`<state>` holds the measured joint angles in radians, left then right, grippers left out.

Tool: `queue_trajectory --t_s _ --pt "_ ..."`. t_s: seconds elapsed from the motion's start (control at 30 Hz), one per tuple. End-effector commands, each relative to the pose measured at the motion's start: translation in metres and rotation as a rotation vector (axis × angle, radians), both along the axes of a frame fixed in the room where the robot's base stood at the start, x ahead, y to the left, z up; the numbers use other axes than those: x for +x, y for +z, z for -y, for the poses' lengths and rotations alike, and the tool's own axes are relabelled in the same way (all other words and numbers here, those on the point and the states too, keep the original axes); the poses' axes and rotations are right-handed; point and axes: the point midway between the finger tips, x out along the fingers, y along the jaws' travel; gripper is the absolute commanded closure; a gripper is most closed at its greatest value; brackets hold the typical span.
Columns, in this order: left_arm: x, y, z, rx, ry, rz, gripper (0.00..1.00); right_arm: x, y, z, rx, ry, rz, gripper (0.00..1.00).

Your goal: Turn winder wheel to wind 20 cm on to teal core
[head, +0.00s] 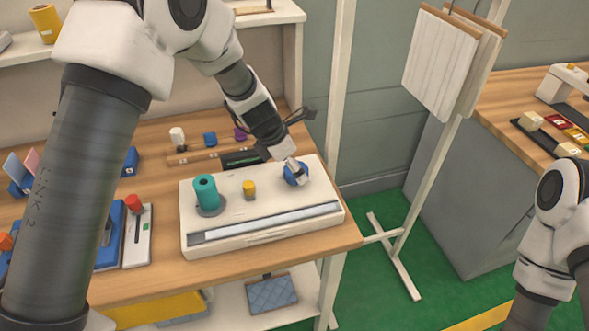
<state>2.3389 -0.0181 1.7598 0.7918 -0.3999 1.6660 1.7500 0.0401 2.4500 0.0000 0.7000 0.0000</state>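The teal core (206,194) stands upright on a dark round base at the left end of a white winder box (270,211). A small yellow cylinder (249,189) stands near the middle of the box. The blue winder wheel (303,181) is at its right end, partly covered by my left gripper (294,166). The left gripper points down at the wheel and appears to be at it. Contact and finger opening are too small to make out. My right arm is at the lower right edge, and its gripper is out of view.
The box sits on a wooden bench (170,273) with a long grey strip (265,222) along its front. Small coloured parts stand behind it. A device with a red knob (133,204) stands to its left. A stand with hanging white panels (440,62) is at the right.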

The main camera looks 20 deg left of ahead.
Motion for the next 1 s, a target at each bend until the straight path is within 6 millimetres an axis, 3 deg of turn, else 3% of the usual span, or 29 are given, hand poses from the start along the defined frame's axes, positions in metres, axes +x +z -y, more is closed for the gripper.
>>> queue_trajectory --t_s 0.1,0.33,0.5,1.0 --pt "0.0027 -0.0103 0.0027 0.000 0.000 0.000 0.16 0.0000 -0.0012 0.0000 0.000 0.000 0.000 0.60" --pt "0.0033 -0.0110 0.0031 -0.001 0.000 0.001 0.16 0.0000 -0.0010 0.0000 0.000 0.000 0.000 0.60" --pt "0.0031 -0.0109 0.0031 0.000 0.000 0.000 0.76 0.0000 -0.0011 0.0000 0.000 0.000 0.000 0.60" --pt "0.0033 -0.0096 0.0029 -0.001 -0.064 -0.001 0.76 0.0000 0.0054 0.0000 0.000 0.000 0.000 0.60"
